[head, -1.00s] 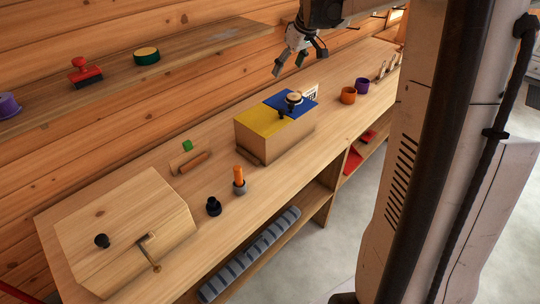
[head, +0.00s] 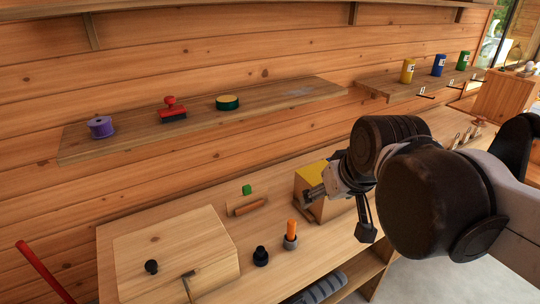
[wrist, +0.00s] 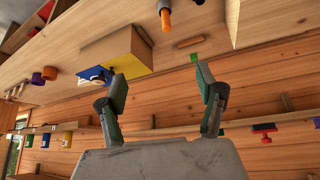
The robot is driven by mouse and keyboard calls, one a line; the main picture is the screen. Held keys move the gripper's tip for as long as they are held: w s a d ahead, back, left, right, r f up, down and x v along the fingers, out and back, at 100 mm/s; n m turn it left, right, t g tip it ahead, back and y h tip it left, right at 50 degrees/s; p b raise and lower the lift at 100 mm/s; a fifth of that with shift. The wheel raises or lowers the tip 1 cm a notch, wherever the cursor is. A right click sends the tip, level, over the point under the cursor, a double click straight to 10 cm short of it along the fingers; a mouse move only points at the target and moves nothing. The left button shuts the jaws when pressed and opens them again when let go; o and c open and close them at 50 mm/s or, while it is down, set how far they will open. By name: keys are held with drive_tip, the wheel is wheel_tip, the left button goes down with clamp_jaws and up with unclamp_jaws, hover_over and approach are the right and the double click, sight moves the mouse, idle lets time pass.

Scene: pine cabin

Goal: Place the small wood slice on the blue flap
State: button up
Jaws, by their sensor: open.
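The box (head: 312,205) on the bench has a yellow flap (head: 312,175) on top; my arm hides its blue side in the head view. In the wrist view, which is upside down, the blue flap (wrist: 92,71) shows at the box's left. A small pale round piece (wrist: 98,82), probably the small wood slice, appears to lie on that flap, next to my left-hand finger. My gripper (wrist: 162,82) is open with nothing between its fingers. It also shows in the head view (head: 337,212), by the box.
A wooden case with a black knob (head: 151,266) stands at the left. A black peg (head: 260,256), an orange peg in a grey holder (head: 291,238) and a green block (head: 247,189) are on the bench. The wall shelf (head: 100,150) holds a purple spool, a red stamp and a round tin.

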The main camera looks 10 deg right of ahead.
drive_tip(key=s+a+f, duration=0.2)
drive_tip(key=s+f, duration=0.1)
drive_tip(key=s, duration=0.2)
drive_tip(key=shift+f+t, duration=0.2)
drive_tip(key=shift+t, duration=0.1)
